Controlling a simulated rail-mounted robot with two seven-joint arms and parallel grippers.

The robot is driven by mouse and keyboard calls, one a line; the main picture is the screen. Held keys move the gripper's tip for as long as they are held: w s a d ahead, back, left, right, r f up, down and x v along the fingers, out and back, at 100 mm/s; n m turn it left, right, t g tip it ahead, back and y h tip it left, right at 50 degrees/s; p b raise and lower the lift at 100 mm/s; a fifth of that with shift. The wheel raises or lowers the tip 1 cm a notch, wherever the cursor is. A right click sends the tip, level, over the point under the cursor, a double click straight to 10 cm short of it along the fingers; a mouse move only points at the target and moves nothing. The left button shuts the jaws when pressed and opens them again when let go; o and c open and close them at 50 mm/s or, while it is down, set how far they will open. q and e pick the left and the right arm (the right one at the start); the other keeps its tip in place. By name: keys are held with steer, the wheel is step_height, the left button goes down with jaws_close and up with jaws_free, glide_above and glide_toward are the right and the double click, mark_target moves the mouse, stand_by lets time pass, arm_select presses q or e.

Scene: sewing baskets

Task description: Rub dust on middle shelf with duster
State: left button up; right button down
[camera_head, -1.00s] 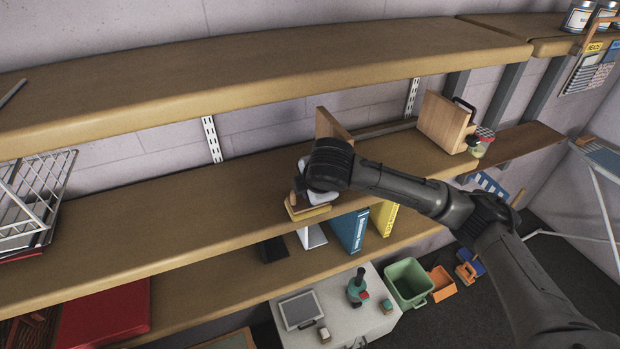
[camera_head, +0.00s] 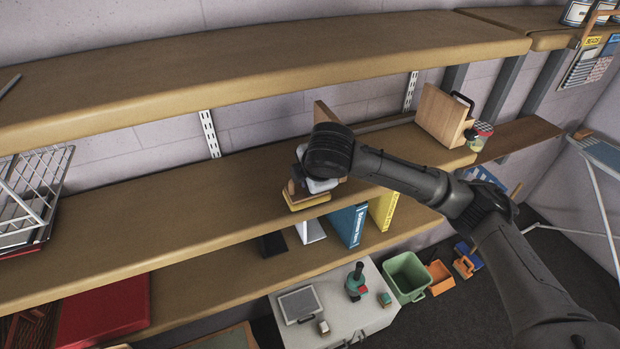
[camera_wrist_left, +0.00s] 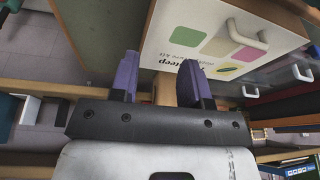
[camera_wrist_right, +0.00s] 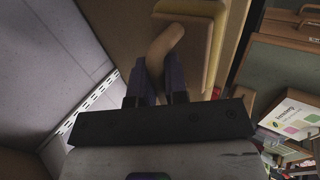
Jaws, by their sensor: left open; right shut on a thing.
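The middle shelf (camera_head: 150,217) is a long wooden board crossing the head view. My right gripper (camera_wrist_right: 157,80) is shut on the curved tan handle of the duster, in the right wrist view. The duster (camera_head: 306,202) has a wooden block with a yellowish pad. It is at the middle shelf's front edge in the head view; whether it touches the board is unclear. My dark right wrist partly hides it. I cannot make out dust on the shelf. My left gripper (camera_wrist_left: 158,78) is open and empty in the left wrist view, outside the head view.
A wire basket (camera_head: 30,195) stands at the shelf's left end. Wooden boards (camera_head: 440,115) and a jar (camera_head: 479,137) stand at the right. The upper shelf (camera_head: 240,75) overhangs. The shelf between basket and duster is clear. A white box (camera_wrist_left: 195,35) lies near my left gripper.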

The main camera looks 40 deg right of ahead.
steer(key=shift+r, duration=3.05)
